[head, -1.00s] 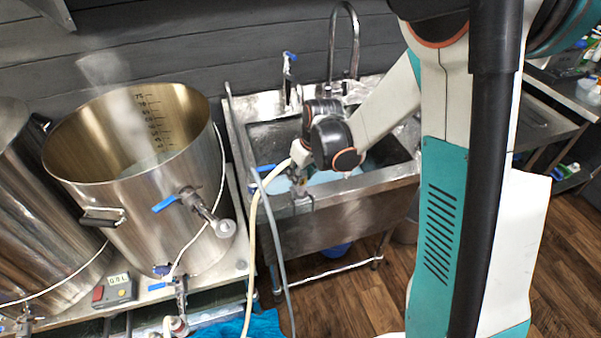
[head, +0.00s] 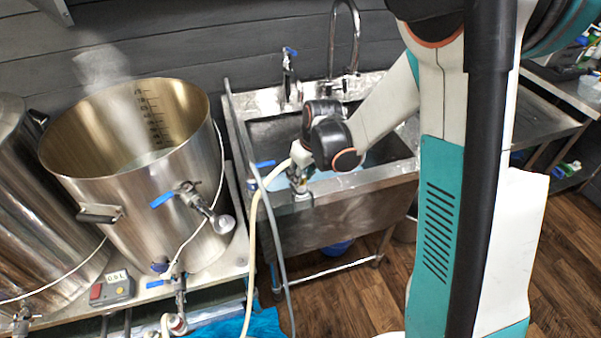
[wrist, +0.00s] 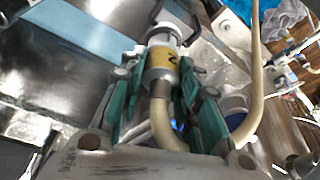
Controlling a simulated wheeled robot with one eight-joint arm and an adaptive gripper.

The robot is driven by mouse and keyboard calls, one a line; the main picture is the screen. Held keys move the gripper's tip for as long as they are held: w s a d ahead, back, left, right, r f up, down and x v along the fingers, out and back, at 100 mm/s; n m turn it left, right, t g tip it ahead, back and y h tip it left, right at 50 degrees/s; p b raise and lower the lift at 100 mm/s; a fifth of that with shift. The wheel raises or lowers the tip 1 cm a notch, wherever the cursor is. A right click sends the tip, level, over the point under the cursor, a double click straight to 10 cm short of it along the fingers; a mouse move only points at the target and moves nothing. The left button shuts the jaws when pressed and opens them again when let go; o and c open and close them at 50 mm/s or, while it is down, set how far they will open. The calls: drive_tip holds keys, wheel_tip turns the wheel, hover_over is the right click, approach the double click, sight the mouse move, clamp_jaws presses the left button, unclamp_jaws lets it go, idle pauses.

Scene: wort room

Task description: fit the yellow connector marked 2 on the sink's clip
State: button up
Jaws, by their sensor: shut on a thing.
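The yellow connector marked 2 (wrist: 161,60) shows in the wrist view as a metal fitting with a yellow band and a pale hose bending from its near end. My gripper (wrist: 156,90) is shut on it, with green fingers on both sides. In the head view my gripper (head: 298,180) is at the front rim of the steel sink (head: 335,222), near its left corner. The sink's clip (head: 302,196) seems to be on that rim just under the gripper. I cannot tell whether the connector touches it.
A steaming steel kettle (head: 165,217) with a blue-handled valve (head: 163,200) stands left of the sink. A grey hose (head: 262,190) and the pale hose (head: 252,240) hang before the sink's left side. A tap (head: 345,40) stands behind.

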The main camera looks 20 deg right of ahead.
drive_tip(key=shift+f+b, duration=0.3)
drive_tip(key=shift+f, duration=0.1)
drive_tip(key=o, duration=1.3)
drive_tip(key=shift+c, duration=0.2)
drive_tip(key=shift+r, duration=0.15)
